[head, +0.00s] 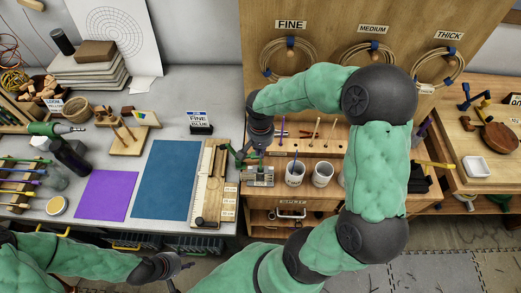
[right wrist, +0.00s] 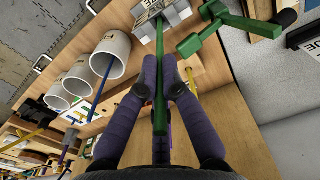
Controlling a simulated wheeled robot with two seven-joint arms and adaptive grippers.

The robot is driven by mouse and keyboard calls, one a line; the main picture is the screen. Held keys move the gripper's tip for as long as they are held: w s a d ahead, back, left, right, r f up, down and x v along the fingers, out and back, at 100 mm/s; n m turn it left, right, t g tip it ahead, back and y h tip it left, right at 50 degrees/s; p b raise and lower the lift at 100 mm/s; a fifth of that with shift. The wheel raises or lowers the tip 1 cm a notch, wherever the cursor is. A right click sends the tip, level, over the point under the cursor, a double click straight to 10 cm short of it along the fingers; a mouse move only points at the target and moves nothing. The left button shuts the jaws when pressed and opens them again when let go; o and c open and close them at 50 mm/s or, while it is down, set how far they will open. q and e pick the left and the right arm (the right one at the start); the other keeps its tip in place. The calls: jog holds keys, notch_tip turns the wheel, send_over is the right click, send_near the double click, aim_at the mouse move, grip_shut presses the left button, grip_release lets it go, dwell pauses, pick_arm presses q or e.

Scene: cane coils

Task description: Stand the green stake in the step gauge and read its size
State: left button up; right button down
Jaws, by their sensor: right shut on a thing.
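My right gripper (right wrist: 167,92) is shut on the green stake (right wrist: 160,60), which runs between the fingers. The stake's far end reaches the grey stepped block of the step gauge (right wrist: 176,14); I cannot tell whether it is seated in a slot or just above it. In the head view the gauge (head: 259,180) sits at the left end of the wooden bench, just below my right gripper (head: 254,152). The gauge's reading is too small to make out. My left gripper (head: 181,275) is open and empty at the bottom, away from the bench.
A green jointed piece (right wrist: 205,35) stands beside the gauge. White cups (head: 295,174) stand right of it, one holding a blue stake. A wooden board (head: 208,160) and a blue mat (head: 167,180) lie to the left. Cane coils (head: 289,60) hang on the back panel.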

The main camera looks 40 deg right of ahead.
jog(key=shift+f+b, duration=0.8)
jog(key=shift+f, duration=0.25)
jog(key=c, duration=1.3)
grip_release()
jog(key=shift+c, duration=0.2)
jog(key=shift+r, duration=0.1)
jog(key=shift+r, duration=0.1)
notch_tip(320, 180, up, 12)
jog(key=shift+f, duration=0.1)
jog(key=shift+s+f, duration=0.1)
